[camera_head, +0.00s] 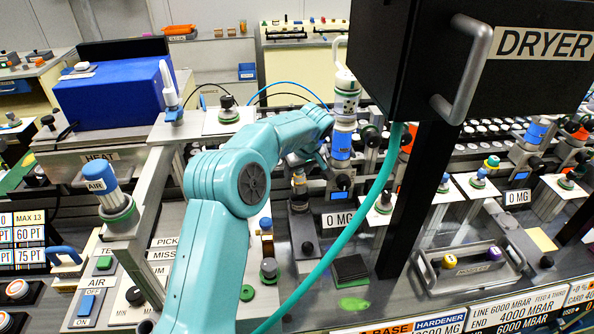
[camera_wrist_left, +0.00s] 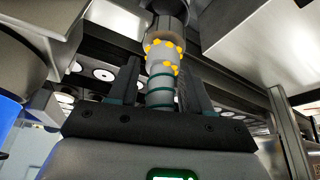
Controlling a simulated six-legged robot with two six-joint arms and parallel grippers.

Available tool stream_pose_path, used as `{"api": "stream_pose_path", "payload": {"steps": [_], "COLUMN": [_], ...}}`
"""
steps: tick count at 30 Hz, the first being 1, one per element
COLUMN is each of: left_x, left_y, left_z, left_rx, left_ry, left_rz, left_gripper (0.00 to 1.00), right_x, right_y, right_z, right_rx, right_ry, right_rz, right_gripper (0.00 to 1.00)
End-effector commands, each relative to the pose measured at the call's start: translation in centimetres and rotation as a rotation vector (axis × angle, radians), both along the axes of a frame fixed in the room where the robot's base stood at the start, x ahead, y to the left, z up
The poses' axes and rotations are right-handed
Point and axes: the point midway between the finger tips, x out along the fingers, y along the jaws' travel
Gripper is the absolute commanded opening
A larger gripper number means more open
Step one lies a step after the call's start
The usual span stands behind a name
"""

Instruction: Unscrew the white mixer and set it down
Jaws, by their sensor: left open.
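In the left wrist view, my left gripper (camera_wrist_left: 163,84) is open, its two dark fingers standing apart on either side of a pale grey-white cylinder (camera_wrist_left: 160,72). That cylinder has green rings and yellow dots and runs up into a dark collar (camera_wrist_left: 165,24). I cannot tell for sure that it is the white mixer, or whether a finger touches it. In the head view, my teal left arm reaches up to a white, dark-spotted upright part (camera_head: 346,98) above a blue-banded cylinder (camera_head: 341,145). The fingers are not clear there. My right gripper is not in view.
The black dryer box (camera_head: 480,60) hangs close on the right, with its dark post (camera_head: 420,190) below. A teal hose (camera_head: 350,225) curves in front of the station. A small tray (camera_head: 470,268) and a dark green-edged pad (camera_head: 350,268) lie on the bench.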

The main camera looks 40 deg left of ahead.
Motion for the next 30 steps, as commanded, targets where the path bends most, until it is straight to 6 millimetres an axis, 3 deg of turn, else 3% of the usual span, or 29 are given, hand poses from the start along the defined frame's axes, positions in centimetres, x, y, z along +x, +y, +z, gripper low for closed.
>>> {"api": "stream_pose_path", "payload": {"steps": [10,20,21,24,30], "left_x": [0.36,0.48,0.48,0.48,0.49], "left_y": [-0.17,-0.32,-0.32,-0.32,-0.36], "left_z": [-0.01,-0.04,-0.04,-0.04,-0.05], "left_rx": [0.000,0.000,0.000,0.000,-0.001], "left_ry": [-0.003,-0.001,-0.001,0.000,0.001], "left_rz": [-0.540,-0.649,-0.649,-0.647,-0.621], "left_gripper": [0.49,0.49,0.46,0.18,0.18], "right_x": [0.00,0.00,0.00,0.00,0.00], "right_y": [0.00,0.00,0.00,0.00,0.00], "right_z": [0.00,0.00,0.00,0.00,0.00], "right_rx": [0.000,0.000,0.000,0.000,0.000], "right_ry": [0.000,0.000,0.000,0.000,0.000], "right_rz": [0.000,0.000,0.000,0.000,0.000], "right_gripper": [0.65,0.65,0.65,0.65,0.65]}}
